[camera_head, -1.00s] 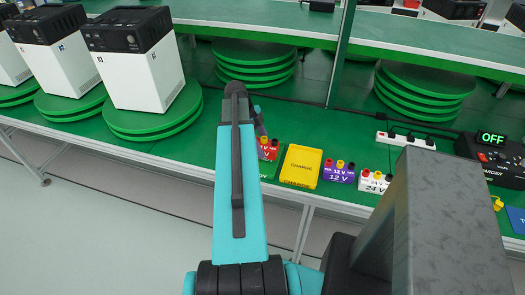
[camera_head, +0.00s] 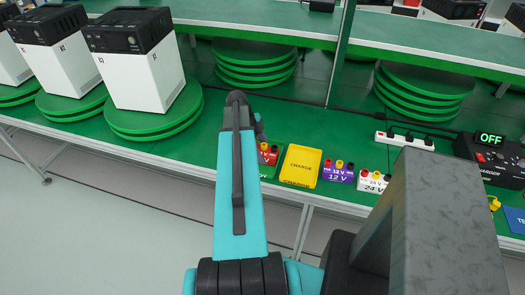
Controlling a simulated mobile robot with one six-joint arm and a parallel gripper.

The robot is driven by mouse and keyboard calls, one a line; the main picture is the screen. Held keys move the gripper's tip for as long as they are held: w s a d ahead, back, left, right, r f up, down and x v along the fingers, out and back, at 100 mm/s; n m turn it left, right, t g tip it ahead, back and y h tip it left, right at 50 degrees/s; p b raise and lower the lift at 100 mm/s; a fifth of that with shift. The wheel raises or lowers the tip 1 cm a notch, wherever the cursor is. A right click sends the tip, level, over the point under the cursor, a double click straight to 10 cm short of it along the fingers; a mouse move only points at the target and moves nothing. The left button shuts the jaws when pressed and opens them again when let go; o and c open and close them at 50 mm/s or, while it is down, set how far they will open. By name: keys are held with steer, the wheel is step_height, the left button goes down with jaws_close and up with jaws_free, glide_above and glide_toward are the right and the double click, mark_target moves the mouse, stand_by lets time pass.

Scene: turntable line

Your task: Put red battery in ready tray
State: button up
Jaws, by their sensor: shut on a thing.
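The red battery (camera_head: 268,156) shows just right of my teal arm, with its left part hidden behind the arm. It has a red front and dark and coloured terminals on top. The green ready tray (camera_head: 276,172) is below it, mostly covered by the arm. The battery appears over or in this tray; whether it touches the tray floor cannot be told. My gripper (camera_head: 259,127) shows only as a small dark part beside the arm, just above the battery. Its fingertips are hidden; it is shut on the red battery.
Right of the ready tray are a yellow charge tray (camera_head: 300,166), a purple 12 V battery (camera_head: 339,173) and a white 24 V battery (camera_head: 374,182). A power strip (camera_head: 405,141) and a charger (camera_head: 492,158) reading OFF lie farther right. White machines (camera_head: 140,75) stand on green turntables at left.

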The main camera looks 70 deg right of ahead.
steer(key=shift+f, duration=0.15)
steer(key=o, duration=1.7)
steer(key=shift+o, duration=0.2)
steer(key=shift+r, duration=0.25)
steer(key=b+v, duration=0.3)
steer(key=v, duration=0.8)
steer(key=shift+w+r, duration=0.25)
steer(key=shift+r, duration=0.1)
steer(key=shift+r, duration=0.1)
